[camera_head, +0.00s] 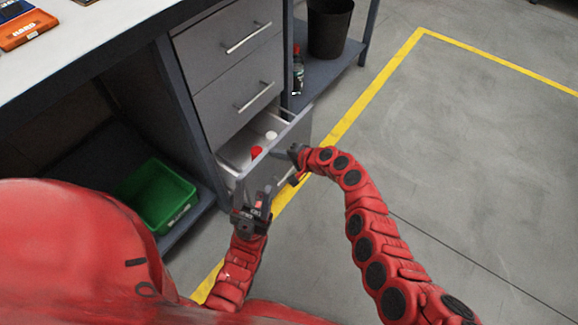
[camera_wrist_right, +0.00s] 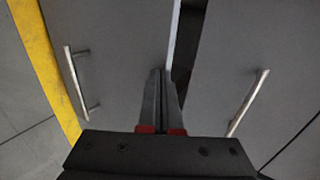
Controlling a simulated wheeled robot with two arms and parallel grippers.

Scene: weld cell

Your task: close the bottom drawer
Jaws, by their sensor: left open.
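The bottom drawer (camera_head: 292,138) of the grey cabinet is pulled out. Its front panel stands clear of the cabinet, and a red item (camera_head: 256,152) and a white item (camera_head: 271,135) show inside. My right gripper (camera_head: 282,155) is at the outer side of this panel, close to its top edge; I cannot tell whether it touches. In the right wrist view its fingers (camera_wrist_right: 160,85) lie together with nothing between them, and the drawer's handle (camera_wrist_right: 76,85) is to their left. My left gripper (camera_head: 253,193) is open and empty near the panel's near left end.
The middle drawer (camera_head: 235,85) and top drawer (camera_head: 225,40) are shut. A green bin (camera_head: 157,195) sits on the low shelf at left. A bottle (camera_head: 297,75) and a black bucket (camera_head: 329,28) stand on the shelf beyond. The floor right of the yellow line (camera_head: 375,85) is clear.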

